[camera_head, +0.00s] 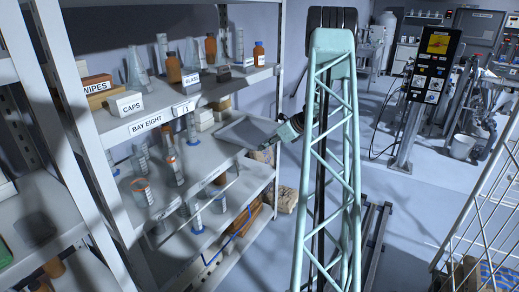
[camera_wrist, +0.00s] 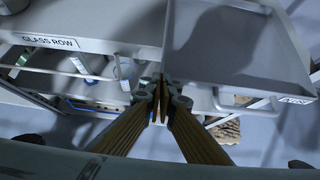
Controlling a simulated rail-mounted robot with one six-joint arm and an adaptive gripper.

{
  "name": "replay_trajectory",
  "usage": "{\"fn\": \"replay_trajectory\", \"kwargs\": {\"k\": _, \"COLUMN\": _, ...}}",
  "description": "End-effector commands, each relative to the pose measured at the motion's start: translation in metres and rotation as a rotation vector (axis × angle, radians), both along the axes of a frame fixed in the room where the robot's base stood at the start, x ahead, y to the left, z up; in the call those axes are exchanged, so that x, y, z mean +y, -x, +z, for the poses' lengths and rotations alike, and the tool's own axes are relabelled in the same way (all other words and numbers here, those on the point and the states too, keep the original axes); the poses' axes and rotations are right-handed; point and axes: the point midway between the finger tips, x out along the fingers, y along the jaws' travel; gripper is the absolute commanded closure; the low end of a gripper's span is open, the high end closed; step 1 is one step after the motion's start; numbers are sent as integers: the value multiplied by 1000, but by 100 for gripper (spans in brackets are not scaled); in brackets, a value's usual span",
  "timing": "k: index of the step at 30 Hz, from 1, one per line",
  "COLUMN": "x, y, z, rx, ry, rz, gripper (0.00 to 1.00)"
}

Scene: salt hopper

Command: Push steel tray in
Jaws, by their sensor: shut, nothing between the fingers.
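The steel tray (camera_head: 245,130) is a flat grey tray with a low rim on the middle shelf of the rack, jutting out past the shelf's front edge. In the wrist view the tray (camera_wrist: 240,45) fills the upper right, with a small label on its front right corner. My gripper (camera_wrist: 163,88) is shut and empty, its fingertips by the tray's near left corner. I cannot tell whether they touch it. In the head view my gripper (camera_head: 270,143) shows small beside the tray, and my column hides part of the arm.
The shelf (camera_wrist: 80,22) labelled GLASS ROW lies left of the tray. Glass bottles and flasks (camera_head: 172,165) stand on the shelf to the tray's left. A shelf (camera_head: 185,100) marked BAY EIGHT is above. A brown bundle (camera_head: 287,199) lies low beside the rack. A wire cage (camera_head: 485,225) stands right.

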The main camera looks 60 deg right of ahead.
Motion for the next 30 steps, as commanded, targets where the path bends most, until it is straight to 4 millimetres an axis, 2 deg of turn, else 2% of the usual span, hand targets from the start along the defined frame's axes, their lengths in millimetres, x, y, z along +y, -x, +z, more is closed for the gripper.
{"fn": "replay_trajectory", "kwargs": {"k": 9, "x": -4, "y": -67, "z": 1, "rx": 0, "ry": 0, "rz": -8, "gripper": 100}}
{"fn": "replay_trajectory", "kwargs": {"k": 15, "x": -4, "y": -94, "z": 0, "rx": 1, "ry": 0, "rz": -11, "gripper": 100}}
{"fn": "replay_trajectory", "kwargs": {"k": 21, "x": -3, "y": -105, "z": 0, "rx": 0, "ry": 0, "rz": -11, "gripper": 100}}
{"fn": "replay_trajectory", "kwargs": {"k": 30, "x": -3, "y": -106, "z": 0, "rx": 0, "ry": 0, "rz": -10, "gripper": 100}}
